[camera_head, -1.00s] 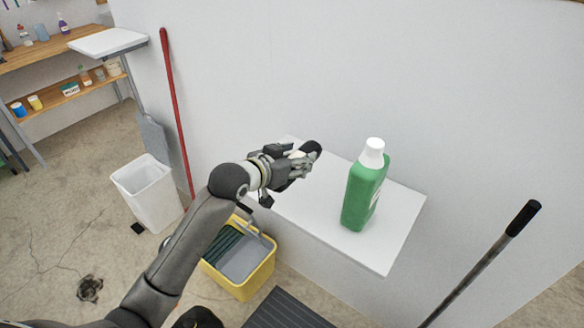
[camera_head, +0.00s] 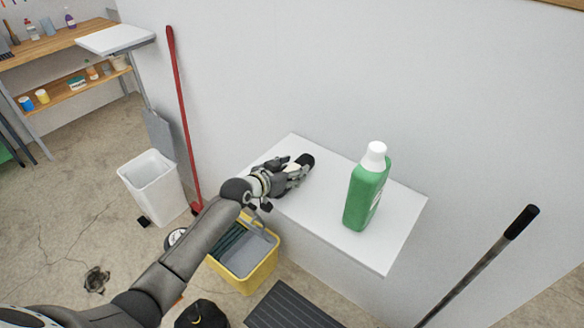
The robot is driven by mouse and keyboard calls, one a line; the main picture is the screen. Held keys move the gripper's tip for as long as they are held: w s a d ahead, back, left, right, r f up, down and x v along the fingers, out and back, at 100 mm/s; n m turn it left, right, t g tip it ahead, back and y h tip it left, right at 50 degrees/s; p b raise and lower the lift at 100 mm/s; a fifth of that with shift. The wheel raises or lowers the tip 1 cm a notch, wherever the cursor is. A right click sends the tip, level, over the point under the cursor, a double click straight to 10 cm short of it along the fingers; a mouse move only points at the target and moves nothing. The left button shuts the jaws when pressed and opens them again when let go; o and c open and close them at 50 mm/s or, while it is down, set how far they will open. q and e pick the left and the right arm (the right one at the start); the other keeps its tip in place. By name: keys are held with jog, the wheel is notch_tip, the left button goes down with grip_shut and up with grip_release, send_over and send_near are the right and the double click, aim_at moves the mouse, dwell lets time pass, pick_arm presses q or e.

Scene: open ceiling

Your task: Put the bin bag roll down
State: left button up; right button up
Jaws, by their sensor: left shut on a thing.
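The bin bag roll (camera_head: 306,160) is a small black roll; its dark end sticks out past the fingers of my left gripper (camera_head: 297,170). My left gripper is shut on it, over the back left part of a white wall shelf (camera_head: 325,205). The roll is low over the shelf top; I cannot tell whether it touches. The rest of the roll is hidden by the fingers. My right gripper is not in view.
A green bottle with a white cap (camera_head: 366,190) stands upright on the shelf, right of my gripper. Below are a yellow mop bucket (camera_head: 245,280) and a white bin (camera_head: 153,188). A red pole (camera_head: 183,110) leans on the wall. The shelf's front middle is clear.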

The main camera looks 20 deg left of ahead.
pick_arm(q)
jog(key=shift+f, duration=0.1)
jog(key=o, duration=1.2)
jog(key=b+v, duration=0.1)
jog(key=v, duration=1.1)
jog(key=shift+r+b, duration=0.2)
jog(key=shift+b, duration=0.15)
